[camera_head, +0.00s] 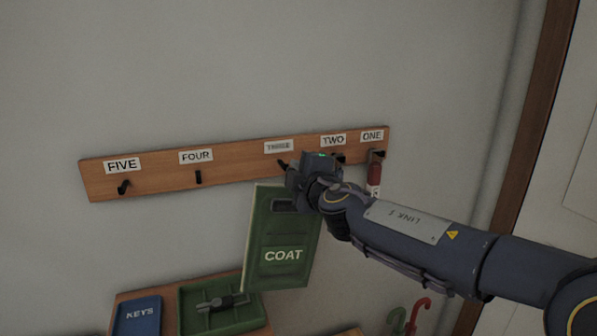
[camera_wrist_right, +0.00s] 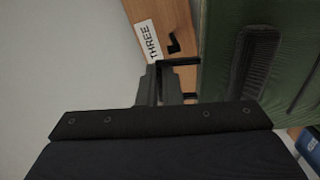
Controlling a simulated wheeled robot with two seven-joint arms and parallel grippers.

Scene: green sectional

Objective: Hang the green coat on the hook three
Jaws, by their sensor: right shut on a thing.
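The green coat (camera_head: 279,235) is a flat panel with a white COAT label, hanging slightly tilted from my right gripper (camera_head: 293,181). My right gripper is shut on its upper edge. The coat also fills the right side of the right wrist view (camera_wrist_right: 222,50). Hook three (camera_head: 282,164) is a black peg under the THREE label, just above and left of the gripper. It shows in the wrist view (camera_wrist_right: 174,44) beside the coat, apart from it. My left gripper is out of view.
The wooden rail (camera_head: 150,182) carries several labelled hooks. A red item (camera_head: 374,180) hangs under ONE. Below are a blue KEYS tray (camera_head: 138,317) and a green tray (camera_head: 192,321) with a dark object. Umbrella handles (camera_head: 419,308) stand lower right. Hooks four (camera_head: 198,177) and five (camera_head: 123,187) are bare.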

